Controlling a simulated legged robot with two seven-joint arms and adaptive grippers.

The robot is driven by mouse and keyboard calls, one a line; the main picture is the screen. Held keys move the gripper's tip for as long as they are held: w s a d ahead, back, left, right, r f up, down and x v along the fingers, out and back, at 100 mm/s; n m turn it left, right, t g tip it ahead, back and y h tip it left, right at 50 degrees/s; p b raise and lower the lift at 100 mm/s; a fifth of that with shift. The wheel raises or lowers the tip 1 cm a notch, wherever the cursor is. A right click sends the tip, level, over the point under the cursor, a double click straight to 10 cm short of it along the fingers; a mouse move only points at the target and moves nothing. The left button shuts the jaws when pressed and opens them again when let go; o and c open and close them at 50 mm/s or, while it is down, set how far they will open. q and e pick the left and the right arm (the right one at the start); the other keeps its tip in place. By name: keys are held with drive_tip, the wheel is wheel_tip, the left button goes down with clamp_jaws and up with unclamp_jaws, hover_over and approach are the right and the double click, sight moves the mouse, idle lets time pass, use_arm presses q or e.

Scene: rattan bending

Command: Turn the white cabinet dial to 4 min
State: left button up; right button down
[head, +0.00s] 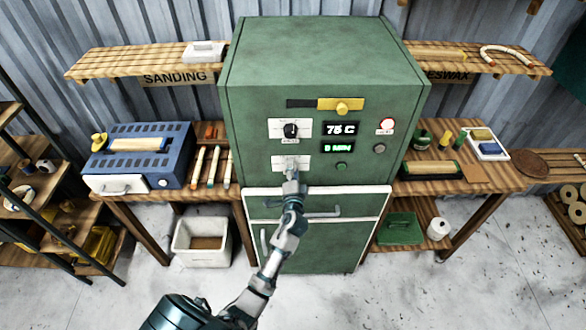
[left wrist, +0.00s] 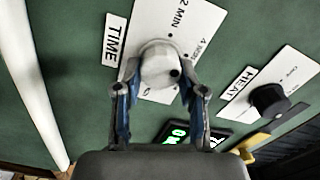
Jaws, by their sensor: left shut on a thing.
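The green cabinet (head: 320,58) stands in the middle of the head view. Its white dial (left wrist: 160,62) sits on a white plate (left wrist: 188,28) labelled TIME in the left wrist view, with "2 MIN" and "4 MIN" marks near it. My left gripper (left wrist: 159,82) is shut on the dial, one finger at each side. In the head view the gripper (head: 291,174) covers much of the dial. A green-lit display (head: 338,148) reads in MIN; its digit is hard to read. My right gripper is not in view.
A black HEAT dial (head: 291,130) is above the white one, beside a display (head: 340,129) reading 75 C. A door handle (head: 323,212) sticks out below.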

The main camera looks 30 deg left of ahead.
use_arm(q)
drive_tip(key=shift+f+m, duration=0.25)
drive_tip(key=shift+m, duration=0.05)
drive_tip(key=o, duration=1.1)
drive_tip(key=shift+a, duration=0.1)
drive_tip(key=shift+o, duration=0.2)
drive_tip(key=shift+w+a, duration=0.1)
drive_tip(key=shift+w, duration=0.05)
drive_tip(key=v, duration=1.2)
drive_tip(key=shift+w+f, duration=0.1)
